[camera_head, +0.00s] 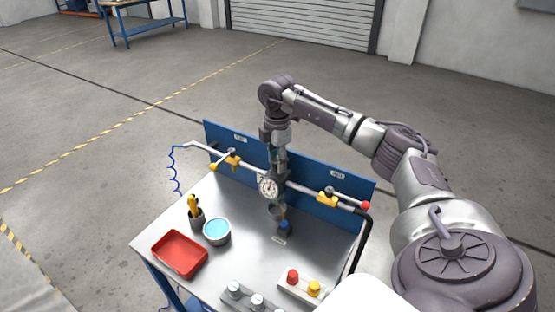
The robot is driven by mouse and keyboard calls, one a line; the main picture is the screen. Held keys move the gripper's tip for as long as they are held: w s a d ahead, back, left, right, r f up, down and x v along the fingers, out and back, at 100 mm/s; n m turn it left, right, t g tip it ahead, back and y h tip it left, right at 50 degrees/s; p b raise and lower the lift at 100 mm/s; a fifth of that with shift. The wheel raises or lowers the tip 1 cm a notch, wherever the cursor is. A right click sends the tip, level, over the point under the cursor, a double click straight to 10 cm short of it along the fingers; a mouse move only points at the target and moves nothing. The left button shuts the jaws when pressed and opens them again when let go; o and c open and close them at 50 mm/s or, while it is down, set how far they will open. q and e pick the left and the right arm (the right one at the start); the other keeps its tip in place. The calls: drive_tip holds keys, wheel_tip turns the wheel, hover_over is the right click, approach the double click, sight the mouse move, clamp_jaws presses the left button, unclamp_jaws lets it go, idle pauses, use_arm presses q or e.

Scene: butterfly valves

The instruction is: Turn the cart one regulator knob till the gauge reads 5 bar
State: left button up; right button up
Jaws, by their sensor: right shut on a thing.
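The regulator (279,187) sits mid-line on the pipe in front of a blue back panel on the metal cart. Its round white gauge (268,187) faces me; the needle is too small to read. My right gripper (279,160) points down from above onto the top of the regulator, behind and above the gauge. It is shut on the regulator knob, which the fingers mostly hide. My left gripper is not in view.
Yellow-handled valves sit left (232,160) and right (327,196) on the pipe. The cart top holds a red tray (180,254), a blue-filled bowl (217,232), a tool cup (196,218) and a block with red and yellow buttons (301,287). Open floor surrounds the cart.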

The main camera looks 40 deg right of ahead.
drive_tip(key=shift+r, duration=0.15)
drive_tip(key=shift+d, duration=0.1)
idle(0.3)
drive_tip(key=o, duration=1.1)
drive_tip(key=shift+o, duration=0.2)
wheel_tip(320, 180, up, 12)
